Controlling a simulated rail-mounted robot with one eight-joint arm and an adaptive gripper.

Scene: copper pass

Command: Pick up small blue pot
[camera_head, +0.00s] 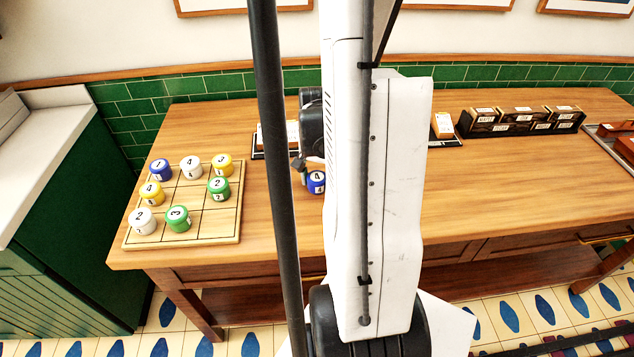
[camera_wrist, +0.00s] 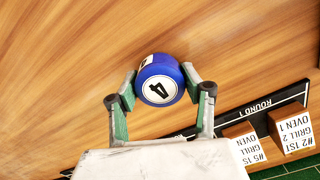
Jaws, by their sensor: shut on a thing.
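A small blue pot (camera_wrist: 157,66) with a white label marked 4 is between the two fingertips of my gripper (camera_wrist: 158,90) in the wrist view. The fingers press on its two sides, so my gripper is shut on it. In the head view the blue pot (camera_head: 316,188) shows at the wooden counter (camera_head: 480,200), just left of my white arm, which hides most of the gripper. I cannot tell whether the pot touches the counter. Another blue pot (camera_head: 160,169), marked 1, stands at the back left corner of the wooden grid board.
The grid board (camera_head: 227,232) at left holds several white, yellow and green numbered pots. A black ROUND 1 rail (camera_wrist: 262,105) with small label blocks (camera_wrist: 291,130) lies near my gripper. Dark labelled boxes (camera_head: 520,121) stand at the back right. The counter's middle right is clear.

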